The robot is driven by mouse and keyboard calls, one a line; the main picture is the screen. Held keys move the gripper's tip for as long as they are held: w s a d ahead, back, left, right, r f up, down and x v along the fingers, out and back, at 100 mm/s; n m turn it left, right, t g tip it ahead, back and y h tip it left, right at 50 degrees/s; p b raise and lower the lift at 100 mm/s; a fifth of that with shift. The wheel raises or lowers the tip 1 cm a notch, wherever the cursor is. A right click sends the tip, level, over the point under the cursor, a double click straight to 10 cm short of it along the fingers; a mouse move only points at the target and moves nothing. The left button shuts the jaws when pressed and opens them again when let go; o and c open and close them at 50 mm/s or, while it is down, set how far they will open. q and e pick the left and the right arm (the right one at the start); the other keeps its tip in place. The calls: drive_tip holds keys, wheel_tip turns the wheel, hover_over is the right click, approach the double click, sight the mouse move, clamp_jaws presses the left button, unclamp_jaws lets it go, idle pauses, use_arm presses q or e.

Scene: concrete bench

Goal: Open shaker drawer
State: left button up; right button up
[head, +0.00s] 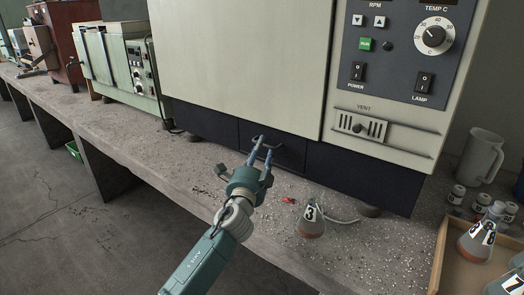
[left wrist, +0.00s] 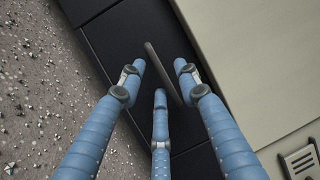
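The shaker (head: 240,55) is a large cream machine with a dark base. Its dark drawer (head: 291,156) sits in that base and looks flush with the front. The drawer also shows in the left wrist view (left wrist: 130,32), with a thin grey bar handle (left wrist: 158,66). My left gripper (head: 262,147) is at the drawer front, by the handle. In the left wrist view its blue fingers (left wrist: 160,80) are spread, with the handle lying between them. Visible gaps separate the two upper fingers from the bar; contact with the lower finger is unclear. My right gripper is not in view.
A tray (head: 437,252) with flasks and a jug (head: 481,157) are at right. The bench's front edge runs along the left.

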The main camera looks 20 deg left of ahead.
use_arm(q)
drive_tip(key=shift+w, duration=0.35)
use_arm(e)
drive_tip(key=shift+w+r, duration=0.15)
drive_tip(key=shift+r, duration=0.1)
use_arm(q)
clamp_jaws()
drive_tip(key=shift+s, duration=0.1)
